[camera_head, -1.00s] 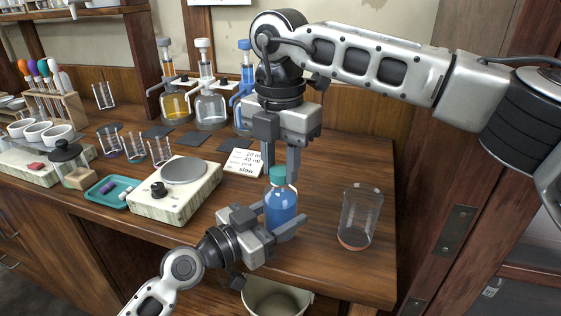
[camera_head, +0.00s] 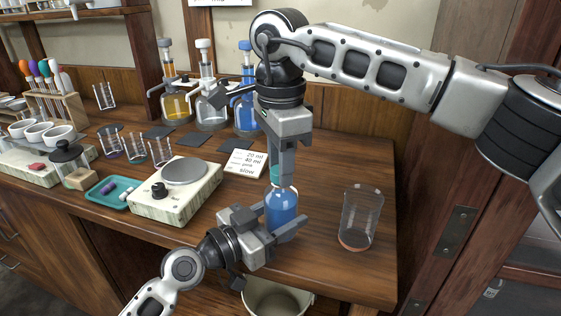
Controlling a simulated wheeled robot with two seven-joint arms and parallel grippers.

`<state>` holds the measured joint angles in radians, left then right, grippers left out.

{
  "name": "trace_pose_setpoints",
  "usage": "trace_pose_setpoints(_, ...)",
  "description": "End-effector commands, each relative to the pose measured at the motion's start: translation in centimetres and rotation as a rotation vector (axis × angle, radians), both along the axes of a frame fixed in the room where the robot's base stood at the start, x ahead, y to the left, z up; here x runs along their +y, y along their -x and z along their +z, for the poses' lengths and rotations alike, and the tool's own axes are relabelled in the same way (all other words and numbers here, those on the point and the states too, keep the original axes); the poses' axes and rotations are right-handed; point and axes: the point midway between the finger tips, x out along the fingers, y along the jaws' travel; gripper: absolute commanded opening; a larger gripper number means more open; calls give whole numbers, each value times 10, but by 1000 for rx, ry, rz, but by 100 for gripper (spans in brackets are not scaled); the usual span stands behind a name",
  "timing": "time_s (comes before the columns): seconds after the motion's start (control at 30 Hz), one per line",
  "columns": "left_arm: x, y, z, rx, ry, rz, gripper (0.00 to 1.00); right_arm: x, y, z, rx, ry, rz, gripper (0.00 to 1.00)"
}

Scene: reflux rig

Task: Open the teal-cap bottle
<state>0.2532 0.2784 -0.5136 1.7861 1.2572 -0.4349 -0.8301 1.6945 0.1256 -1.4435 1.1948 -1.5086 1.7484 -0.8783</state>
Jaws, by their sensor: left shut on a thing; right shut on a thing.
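The bottle (camera_head: 281,211) holds blue liquid and stands upright near the front edge of the wooden bench. Its teal cap (camera_head: 275,174) is on its neck and partly hidden by the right gripper's fingers. My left gripper (camera_head: 284,220) comes in from the lower left, shut around the bottle's body. My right gripper (camera_head: 279,176) points down from above, shut on the teal cap.
A glass beaker (camera_head: 361,217) stands to the right on the bench (camera_head: 330,265). A white scale (camera_head: 178,190), a teal tray (camera_head: 110,192) and a note card (camera_head: 244,162) lie to the left. Several dispenser bottles stand behind. A bin (camera_head: 275,300) sits below the front edge.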

Motion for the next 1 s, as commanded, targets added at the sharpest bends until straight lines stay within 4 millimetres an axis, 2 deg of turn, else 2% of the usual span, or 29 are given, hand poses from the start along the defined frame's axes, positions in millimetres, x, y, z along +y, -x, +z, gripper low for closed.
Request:
trace_pose_setpoints(0.3, 0, 0, 0, 1, 0, 0, 0, 0, 1, 0, 2, -1, 805, 3)
trace_pose_setpoints(0.5, 0, 0, 0, 1, 0, 0, 0, -1, 1, 1, 3, -1, 1185, 3)
trace_pose_setpoints(0.6, 0, 0, 0, 1, 0, 0, 0, -1, 1, 1, 3, -1, 1265, 3)
trace_pose_setpoints(1.0, 0, 0, 0, 1, 0, 0, 0, -1, 1, 1, 3, -1, 1260, 3)
